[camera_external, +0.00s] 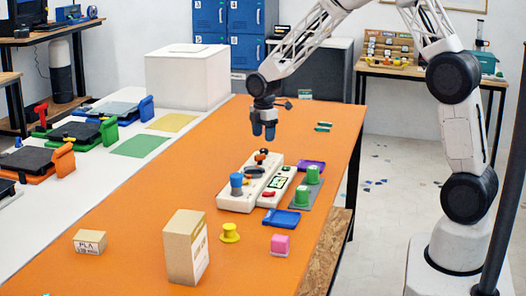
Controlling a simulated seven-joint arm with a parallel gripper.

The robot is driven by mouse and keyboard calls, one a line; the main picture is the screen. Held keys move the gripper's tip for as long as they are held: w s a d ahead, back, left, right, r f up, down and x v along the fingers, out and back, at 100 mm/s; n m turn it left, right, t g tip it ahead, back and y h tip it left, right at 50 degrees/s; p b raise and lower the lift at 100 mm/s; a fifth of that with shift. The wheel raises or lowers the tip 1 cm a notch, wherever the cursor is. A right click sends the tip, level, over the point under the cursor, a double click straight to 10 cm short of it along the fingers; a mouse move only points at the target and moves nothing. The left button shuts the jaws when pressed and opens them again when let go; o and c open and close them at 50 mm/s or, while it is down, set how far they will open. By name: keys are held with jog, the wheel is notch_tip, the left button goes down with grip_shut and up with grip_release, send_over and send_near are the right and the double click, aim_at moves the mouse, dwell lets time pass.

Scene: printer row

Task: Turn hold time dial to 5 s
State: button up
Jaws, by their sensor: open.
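A white control panel (228,203) lies on the orange table. It carries a blue-topped upright knob (236,184) at its near left and a dark and orange knob (262,156) at its far end. A dark oval part (254,171), a small greenish display (275,183) and a red part (268,194) also show on it. Which one is the hold time dial, and its setting, is too small to read.
Green cylinders (313,174), a blue tray (282,221), a pink block (280,244), a yellow spool (230,232) and a tall cardboard box (186,247) stand near the panel. A small PLA box (90,241) is at front left. The table left of the panel is clear.

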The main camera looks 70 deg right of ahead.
aim_at(263, 149)
jog(key=shift+f, duration=2.75)
jog(key=shift+c, duration=0.4)
jog(key=c, duration=0.8)
jog(key=shift+c, duration=0.2)
jog(key=shift+m, duration=0.4)
jog(key=m, duration=0.5)
jog(key=shift+w+r, duration=0.1)
jog(key=m, duration=0.6)
jog(key=shift+d, duration=0.1)
